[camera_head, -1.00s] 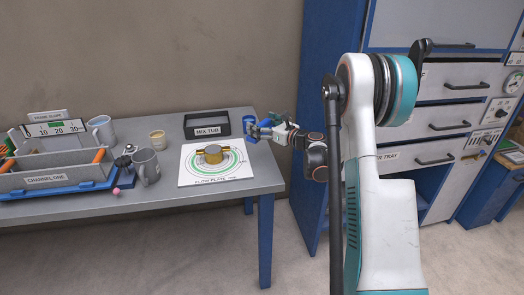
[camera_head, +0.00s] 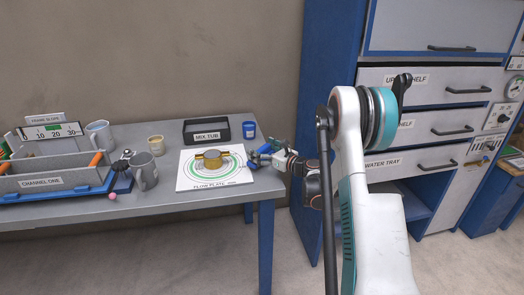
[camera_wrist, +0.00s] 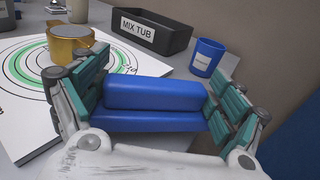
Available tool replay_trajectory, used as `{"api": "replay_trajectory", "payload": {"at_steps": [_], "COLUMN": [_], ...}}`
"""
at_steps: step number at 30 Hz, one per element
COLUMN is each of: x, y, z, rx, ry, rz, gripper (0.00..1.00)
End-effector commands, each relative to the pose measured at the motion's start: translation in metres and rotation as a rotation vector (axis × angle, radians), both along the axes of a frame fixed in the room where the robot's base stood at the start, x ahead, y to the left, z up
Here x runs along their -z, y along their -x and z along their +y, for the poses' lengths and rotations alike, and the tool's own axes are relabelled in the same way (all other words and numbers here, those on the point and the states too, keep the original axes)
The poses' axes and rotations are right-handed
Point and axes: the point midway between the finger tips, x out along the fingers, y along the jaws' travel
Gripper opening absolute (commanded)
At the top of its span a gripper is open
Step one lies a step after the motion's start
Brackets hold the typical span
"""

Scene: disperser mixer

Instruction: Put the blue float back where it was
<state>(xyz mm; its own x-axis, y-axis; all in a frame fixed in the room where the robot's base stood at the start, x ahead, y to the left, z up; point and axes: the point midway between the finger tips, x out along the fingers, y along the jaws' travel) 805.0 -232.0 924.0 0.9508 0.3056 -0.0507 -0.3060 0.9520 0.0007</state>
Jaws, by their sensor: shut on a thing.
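My gripper (camera_head: 262,156) is at the right end of the grey table, just right of the flow plate. In the wrist view its teal-padded fingers (camera_wrist: 158,84) are shut on the blue float (camera_wrist: 152,96), a block-like piece with a long step, spanning the gap between them. In the head view the float is small and hard to tell from the fingers. The channel one tray (camera_head: 42,183), grey with orange handles in a blue base, stands at the far left. Its inside is mostly hidden.
The white flow plate (camera_head: 187,181) bears a brass pot (camera_head: 213,163). Behind are the black mix tub (camera_head: 206,136) and a blue cup (camera_head: 249,130). Grey mugs (camera_head: 144,172) and a pink ball (camera_head: 112,196) are near the tray. Drawers stand at right.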

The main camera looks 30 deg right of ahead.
Motion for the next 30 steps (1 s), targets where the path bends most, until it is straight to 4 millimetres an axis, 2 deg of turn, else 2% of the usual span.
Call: {"api": "replay_trajectory", "payload": {"at_steps": [16,17,18,30], "x": [0.012,0.012,0.012,0.011], "y": [0.000,0.000,0.000,0.000], "z": [0.000,0.000,0.000,0.000], "rx": [0.000,0.000,0.000,0.000], "ry": [0.000,0.000,0.000,0.000], "rz": [0.000,0.000,0.000,0.000], "gripper": [0.61,0.93,1.00,1.00]}}
